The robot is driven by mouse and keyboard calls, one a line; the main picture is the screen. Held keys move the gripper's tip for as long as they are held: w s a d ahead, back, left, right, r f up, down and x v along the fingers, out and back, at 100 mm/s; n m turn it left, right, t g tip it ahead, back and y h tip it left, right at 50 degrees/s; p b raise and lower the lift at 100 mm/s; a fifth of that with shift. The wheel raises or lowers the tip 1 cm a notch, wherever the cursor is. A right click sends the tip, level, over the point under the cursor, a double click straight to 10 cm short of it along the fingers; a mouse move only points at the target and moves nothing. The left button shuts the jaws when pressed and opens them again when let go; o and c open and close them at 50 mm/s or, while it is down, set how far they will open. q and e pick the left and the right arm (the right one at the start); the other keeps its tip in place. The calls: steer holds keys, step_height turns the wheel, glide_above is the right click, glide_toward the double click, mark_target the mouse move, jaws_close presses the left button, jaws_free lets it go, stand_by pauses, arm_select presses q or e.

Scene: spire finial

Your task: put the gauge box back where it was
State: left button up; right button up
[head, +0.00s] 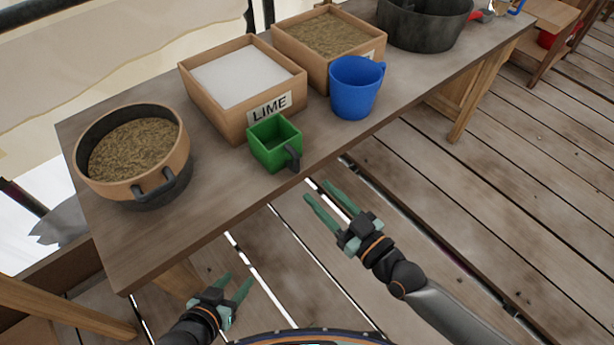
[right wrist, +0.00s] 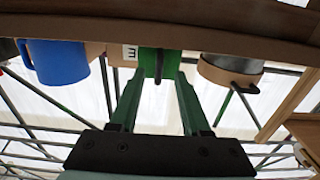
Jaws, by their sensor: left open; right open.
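The gauge box looks to be the green open-topped box (head: 274,144) with a dark handle, standing upright on the bench in front of the lime box. It looks empty. In the right wrist view the green box (right wrist: 152,62) shows beyond my fingertips. My right gripper (head: 328,194) is open and empty, apart from the box, in front of the bench edge on the handle side. It also shows in the right wrist view (right wrist: 158,90). My left gripper (head: 234,284) is open and empty, lower left, in front of the bench.
A wooden box labelled LIME (head: 222,112) holds white powder. A second wooden box (head: 374,55) holds sand-like material. A blue jug (head: 352,90) stands right of the green box. A round sieve (head: 160,171) of brown material sits left. The bench (head: 225,190) is bare along its front left.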

steer(key=s+d+f+m+g+h, duration=0.4)
steer(key=s+d+f+h, duration=0.3)
steer(key=s+f, duration=0.4)
step_height(320, 180, down, 2)
steer(key=shift+s+d+f+m+g, duration=0.15)
steer(key=shift+s+d+m+g, duration=0.2)
steer(key=shift+d+g, duration=0.4)
